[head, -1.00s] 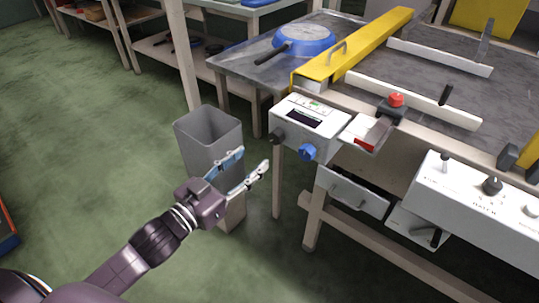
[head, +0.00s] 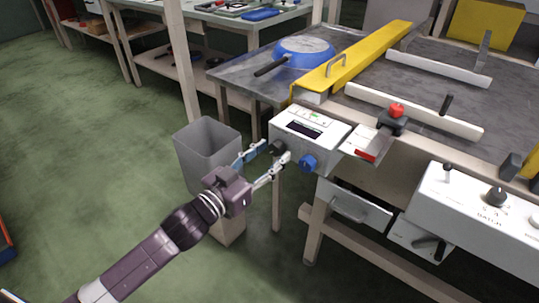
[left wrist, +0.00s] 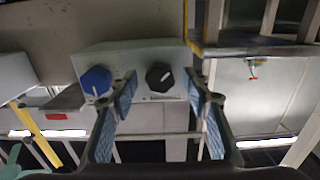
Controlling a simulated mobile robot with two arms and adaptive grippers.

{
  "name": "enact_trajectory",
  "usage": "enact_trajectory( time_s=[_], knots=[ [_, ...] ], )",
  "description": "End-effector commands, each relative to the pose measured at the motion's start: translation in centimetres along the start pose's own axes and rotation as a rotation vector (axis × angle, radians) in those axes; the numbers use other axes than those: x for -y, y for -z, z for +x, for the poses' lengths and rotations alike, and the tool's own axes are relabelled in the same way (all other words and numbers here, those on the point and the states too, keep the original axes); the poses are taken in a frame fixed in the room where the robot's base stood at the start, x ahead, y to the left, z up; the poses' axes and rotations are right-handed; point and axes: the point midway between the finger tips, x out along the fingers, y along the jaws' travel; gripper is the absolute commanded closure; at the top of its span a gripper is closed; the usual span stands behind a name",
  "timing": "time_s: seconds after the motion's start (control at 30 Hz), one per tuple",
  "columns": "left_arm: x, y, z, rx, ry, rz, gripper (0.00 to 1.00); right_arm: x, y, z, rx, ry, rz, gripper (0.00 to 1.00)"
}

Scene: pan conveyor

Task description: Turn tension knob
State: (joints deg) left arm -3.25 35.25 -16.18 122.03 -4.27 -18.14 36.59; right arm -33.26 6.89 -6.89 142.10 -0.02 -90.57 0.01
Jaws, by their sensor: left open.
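A white control box (head: 312,128) at the table's near left corner has a black knob (head: 277,148) and a blue knob (head: 308,163) on its front face. Any knob labels are too small to read. My left gripper (head: 271,152) is open, with its fingertips close to the black knob. In the left wrist view the black knob (left wrist: 159,77) shows between the two open fingers (left wrist: 170,100), apart from both pads. The blue knob (left wrist: 95,81) is outside them, left of the left finger. My right gripper is not in view.
A grey bin (head: 203,150) stands below and behind my left gripper. A red button (head: 396,110) sits right of the box, and a second panel (head: 465,205) with knobs is farther right. A blue pan (head: 303,50) lies on the table beside the yellow bar (head: 365,55).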

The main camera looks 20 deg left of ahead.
Motion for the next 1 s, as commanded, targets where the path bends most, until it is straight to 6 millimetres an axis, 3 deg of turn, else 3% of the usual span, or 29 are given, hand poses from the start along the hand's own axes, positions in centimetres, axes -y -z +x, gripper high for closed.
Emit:
enact_trajectory(
  time_s=[0.23, 0.6, 1.0],
  knots=[
    [-0.01, -0.03, 0.03, 0.001, 0.0, 0.0, 0.57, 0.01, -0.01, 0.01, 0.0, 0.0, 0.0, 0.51],
    [-0.02, -0.04, 0.01, 0.001, 0.0, 0.0, 0.98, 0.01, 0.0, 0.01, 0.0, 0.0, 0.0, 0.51],
    [0.01, 0.13, 0.01, 0.002, 0.0, 0.073, 0.98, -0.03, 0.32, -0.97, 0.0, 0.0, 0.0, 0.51]
  ],
)
